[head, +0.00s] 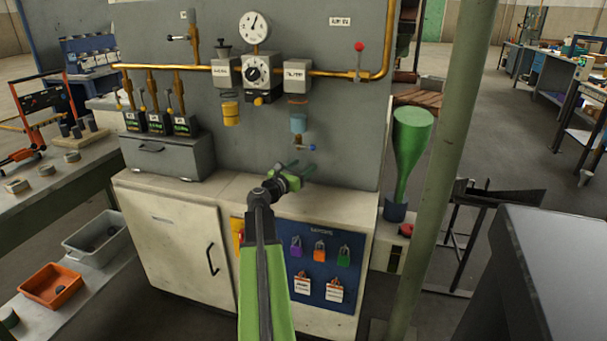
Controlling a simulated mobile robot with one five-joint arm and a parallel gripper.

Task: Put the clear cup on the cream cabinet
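A bluish see-through cup (299,123), which looks like the clear cup, hangs on the grey panel below the right-hand box of the gauge assembly. A small blue-tipped part shows just under it. The cream cabinet (170,228) stands below the panel, with a pale top (235,188) and a dark door handle. My gripper (300,171) is in front of the panel, over the right part of the cabinet top and below the cup, apart from it. Its green fingers look spread, with nothing seen between them. My arm hides part of the cabinet front.
A grey box (168,157) with several small dark units stands on the cabinet top's left. A yellow cup (231,113) hangs left of the clear one. A green funnel-shaped object (411,140) and a pale green post (449,150) stand at right. The cabinet top's middle is clear.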

